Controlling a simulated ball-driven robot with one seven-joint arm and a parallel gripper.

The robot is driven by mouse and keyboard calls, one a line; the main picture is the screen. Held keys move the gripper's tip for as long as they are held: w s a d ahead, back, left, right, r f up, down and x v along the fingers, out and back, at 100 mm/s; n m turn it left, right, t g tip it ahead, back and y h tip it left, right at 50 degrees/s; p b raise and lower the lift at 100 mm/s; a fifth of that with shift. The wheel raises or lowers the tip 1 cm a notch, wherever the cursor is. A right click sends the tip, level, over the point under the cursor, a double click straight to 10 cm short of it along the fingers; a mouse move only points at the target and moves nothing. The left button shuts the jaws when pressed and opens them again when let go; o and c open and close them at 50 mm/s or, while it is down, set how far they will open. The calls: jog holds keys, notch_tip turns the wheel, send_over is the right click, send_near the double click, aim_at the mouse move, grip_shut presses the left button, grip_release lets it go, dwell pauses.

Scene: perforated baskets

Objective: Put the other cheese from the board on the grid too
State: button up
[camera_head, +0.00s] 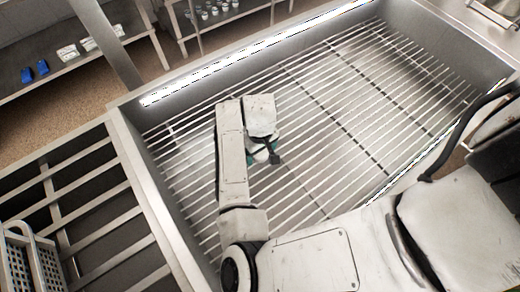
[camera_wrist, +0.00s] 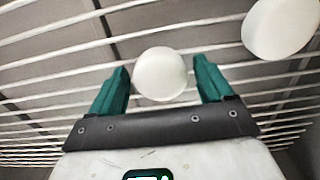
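In the wrist view, a round white cheese (camera_wrist: 160,73) is between the two green fingers of my gripper (camera_wrist: 161,66), with a visible gap on each side. A second round white cheese (camera_wrist: 281,27) lies on the grid (camera_wrist: 225,30) at the upper right, outside the fingers. My gripper is open. In the head view, my gripper (camera_head: 265,158) is low over the left-middle part of the grid (camera_head: 340,110). My arm hides the grid around it, and I cannot make out the cheeses there. I cannot see a board in either view.
The grid lies inside a metal basin with raised walls (camera_head: 150,185). A slatted rack (camera_head: 85,210) with a perforated basket (camera_head: 30,262) is at the left. A shelf with blue items (camera_head: 35,71) stands at the back left. The grid's right part is clear.

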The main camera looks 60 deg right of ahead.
jog(key=shift+o, duration=0.3)
notch_tip(320, 180, up, 12)
jog(key=w+d+r+t+h, duration=0.1)
jog(key=d+r+h, duration=0.1)
jog(key=d+r, duration=0.3)
jog(key=w+d+r+t+h, duration=0.1)
jog(key=d+r+h, duration=0.1)
jog(key=d, duration=0.5)
jog(key=s+a+f+n+y, duration=0.1)
jog(key=s+a+f, duration=0.3)
jog(key=a, duration=0.1)
jog(key=s+a+f+n+y, duration=0.1)
jog(key=s+a+f, duration=0.3)
jog(key=s+a, duration=0.1)
jog(key=s+a+f+n+g+y, duration=0.1)
jog(key=s+a+f+n, duration=0.1)
jog(key=s+a+f, duration=0.3)
jog(key=shift+a+y, duration=0.4)
jog(key=shift+a, duration=0.8)
